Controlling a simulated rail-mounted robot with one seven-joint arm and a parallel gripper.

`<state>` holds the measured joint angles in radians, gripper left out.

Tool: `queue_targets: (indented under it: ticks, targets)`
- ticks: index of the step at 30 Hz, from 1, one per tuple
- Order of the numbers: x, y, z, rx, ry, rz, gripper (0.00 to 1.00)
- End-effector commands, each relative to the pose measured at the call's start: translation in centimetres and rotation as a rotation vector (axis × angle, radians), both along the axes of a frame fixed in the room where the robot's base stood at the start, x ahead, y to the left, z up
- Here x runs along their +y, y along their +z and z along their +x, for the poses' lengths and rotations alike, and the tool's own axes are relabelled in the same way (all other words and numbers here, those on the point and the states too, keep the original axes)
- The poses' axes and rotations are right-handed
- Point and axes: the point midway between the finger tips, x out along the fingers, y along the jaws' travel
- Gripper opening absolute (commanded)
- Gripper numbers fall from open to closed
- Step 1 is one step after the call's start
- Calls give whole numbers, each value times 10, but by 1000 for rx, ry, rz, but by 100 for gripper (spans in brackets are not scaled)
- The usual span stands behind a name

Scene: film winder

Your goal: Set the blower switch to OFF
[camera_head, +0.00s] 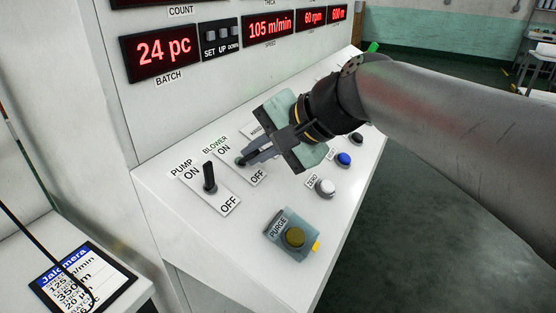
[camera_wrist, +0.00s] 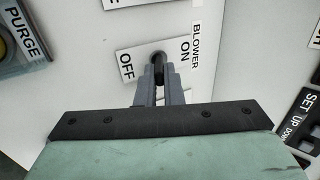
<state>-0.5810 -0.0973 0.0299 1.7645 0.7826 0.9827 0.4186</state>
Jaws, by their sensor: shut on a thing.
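The blower switch is a dark lever (camera_head: 239,161) on a white plate marked ON at the upper end and OFF at the lower end, on the sloped panel in the head view. My gripper (camera_head: 250,156) is at this switch, with its fingers shut around the lever. In the wrist view the lever (camera_wrist: 158,65) shows between my fingertips (camera_wrist: 159,76), with the OFF label on the left and the ON label on the right. The fingers hide part of the lever, so I cannot tell clearly which way it tilts.
The pump switch (camera_head: 209,178) stands close to the left. The purge button (camera_head: 294,237) is nearer the front edge. White (camera_head: 325,187), blue (camera_head: 344,159) and black (camera_head: 356,138) buttons line the right side. Red displays (camera_head: 160,52) are on the wall above the panel.

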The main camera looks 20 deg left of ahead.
Motion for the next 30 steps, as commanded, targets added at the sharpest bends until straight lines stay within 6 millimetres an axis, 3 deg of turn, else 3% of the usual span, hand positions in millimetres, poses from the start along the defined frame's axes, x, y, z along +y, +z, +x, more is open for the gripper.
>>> queue_targets:
  ticks: [18, 19, 21, 30]
  targets:
    - [-1, -1, 0, -3, 0, 43, 0]
    - [-1, -1, 0, -3, 0, 43, 13]
    - [-1, -1, 0, -3, 0, 43, 29]
    - [-2, 0, 0, -3, -1, 42, 29]
